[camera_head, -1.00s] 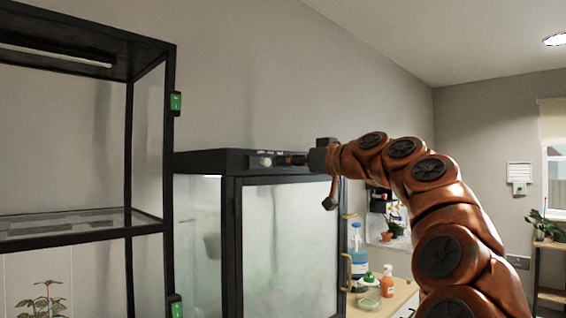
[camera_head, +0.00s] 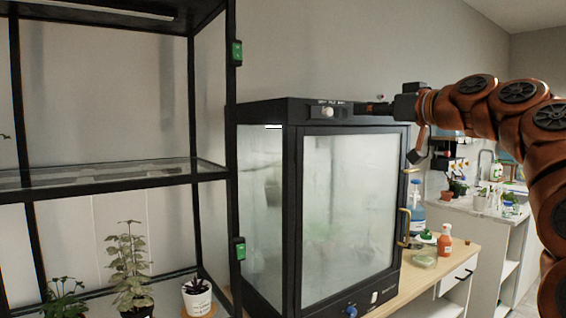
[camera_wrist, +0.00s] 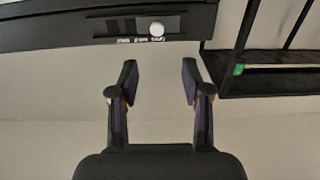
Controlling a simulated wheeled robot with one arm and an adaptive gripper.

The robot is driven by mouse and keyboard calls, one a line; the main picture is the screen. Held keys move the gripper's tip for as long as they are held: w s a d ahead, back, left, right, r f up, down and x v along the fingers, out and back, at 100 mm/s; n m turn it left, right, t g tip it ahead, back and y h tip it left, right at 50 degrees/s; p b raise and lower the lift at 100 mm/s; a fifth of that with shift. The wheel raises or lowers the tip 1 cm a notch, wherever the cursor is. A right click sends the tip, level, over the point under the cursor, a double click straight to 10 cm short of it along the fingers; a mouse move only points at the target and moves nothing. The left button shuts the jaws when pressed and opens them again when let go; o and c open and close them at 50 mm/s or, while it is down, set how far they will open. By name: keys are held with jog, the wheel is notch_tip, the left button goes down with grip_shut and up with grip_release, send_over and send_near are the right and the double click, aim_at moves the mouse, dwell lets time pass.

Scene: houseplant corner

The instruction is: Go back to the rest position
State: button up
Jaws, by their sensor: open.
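My gripper (camera_head: 372,107) is at the end of my orange arm, at the upper front edge of a black cabinet with misted glass (camera_head: 345,210) in the head view. In the wrist view my gripper (camera_wrist: 159,75) has its two dark fingers wide apart with nothing between them. The cabinet's control strip (camera_wrist: 110,29) with a pale round knob (camera_wrist: 157,29) is beyond the fingertips and apart from them. The knob also shows in the head view (camera_head: 327,112), left of my gripper.
A black shelf frame (camera_head: 232,150) with potted plants (camera_head: 131,265) stands at left. Right of the cabinet, a wooden counter (camera_head: 462,248) holds an orange bottle (camera_head: 445,240) and a blue bottle (camera_head: 417,213). A white sink counter (camera_head: 500,215) stands farther back. Space above the cabinet is clear.

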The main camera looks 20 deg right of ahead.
jog(key=a+f+n+g+y+p, duration=0.1)
jog(key=a+f+g, duration=0.3)
jog(key=a, duration=0.5)
jog(key=a+f+g+y+p, duration=0.1)
jog(key=a+f, duration=0.5)
jog(key=a, duration=0.2)
jog(key=s+a+f+g+p, duration=0.2)
jog(key=s+a+f+g, duration=0.3)
jog(key=a+f, duration=0.6)
jog(key=s+f+m+g+h+p, duration=0.1)
jog(key=s+f+g+h, duration=0.25)
jog(key=s+f, duration=0.9)
jog(key=s+d+f+m+g+h+p, duration=0.1)
jog(key=s+d+f+g, duration=0.1)
jog(key=s+f, duration=0.5)
jog(key=s+d+f+m+g+h+p, duration=0.1)
jog(key=s+f+g, duration=0.3)
jog(key=s, duration=0.5)
notch_tip(320, 180, down, 3)
jog(key=shift+d+r+m, duration=0.1)
jog(key=shift+d+m, duration=0.2)
jog(key=shift+d, duration=0.1)
